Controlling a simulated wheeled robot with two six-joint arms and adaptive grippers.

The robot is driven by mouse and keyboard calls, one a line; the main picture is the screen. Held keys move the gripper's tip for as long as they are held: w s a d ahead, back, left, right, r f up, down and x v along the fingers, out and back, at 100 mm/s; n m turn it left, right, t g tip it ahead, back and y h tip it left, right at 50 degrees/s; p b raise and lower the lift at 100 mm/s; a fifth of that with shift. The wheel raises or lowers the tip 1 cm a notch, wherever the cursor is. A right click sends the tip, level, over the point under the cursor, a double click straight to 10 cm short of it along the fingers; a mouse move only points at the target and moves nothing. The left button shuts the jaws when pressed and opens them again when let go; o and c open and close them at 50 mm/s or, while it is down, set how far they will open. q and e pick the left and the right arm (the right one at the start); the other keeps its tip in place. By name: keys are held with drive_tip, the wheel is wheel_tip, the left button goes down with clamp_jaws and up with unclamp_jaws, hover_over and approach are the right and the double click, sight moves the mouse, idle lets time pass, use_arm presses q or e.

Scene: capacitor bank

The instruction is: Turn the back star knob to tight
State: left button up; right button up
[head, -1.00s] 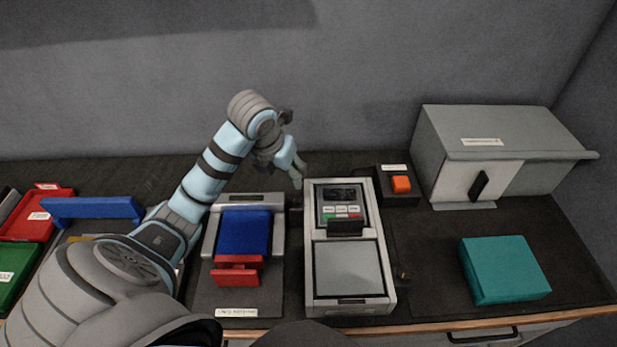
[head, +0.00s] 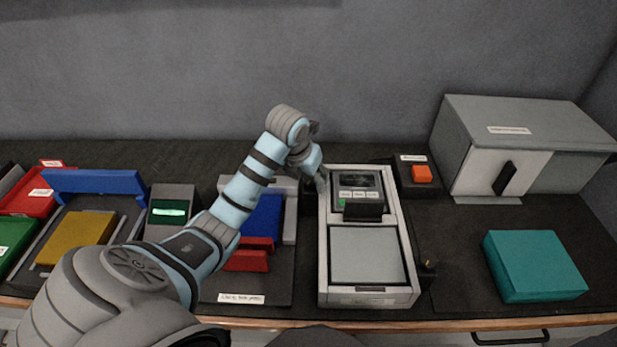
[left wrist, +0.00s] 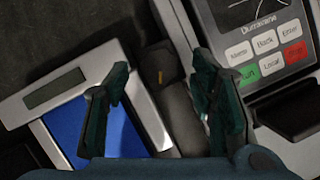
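The back star knob (left wrist: 160,70) is a small dark knob with a yellow mark, in the left wrist view. It sits between the blue-and-grey unit (left wrist: 75,105) and the grey instrument (left wrist: 180,28) with the keypad. My left gripper (left wrist: 160,88) is open, its two dark green fingers apart on either side of the knob in the picture; I see no clear contact. In the head view my left gripper (head: 321,182) is at the instrument's back left side and hides the knob. Another small dark knob (head: 427,268) with an orange mark is at the instrument's front right.
An orange button box (head: 421,174) and a grey cabinet (head: 560,150) stand at the right, with a teal block (head: 533,266) in front. A blue handle bar (head: 93,182), yellow block (head: 76,238) and trays are at the left. The wall is behind.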

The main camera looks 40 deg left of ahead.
use_arm(q)
drive_tip(key=shift+w, duration=0.1)
drive_tip(key=c, duration=1)
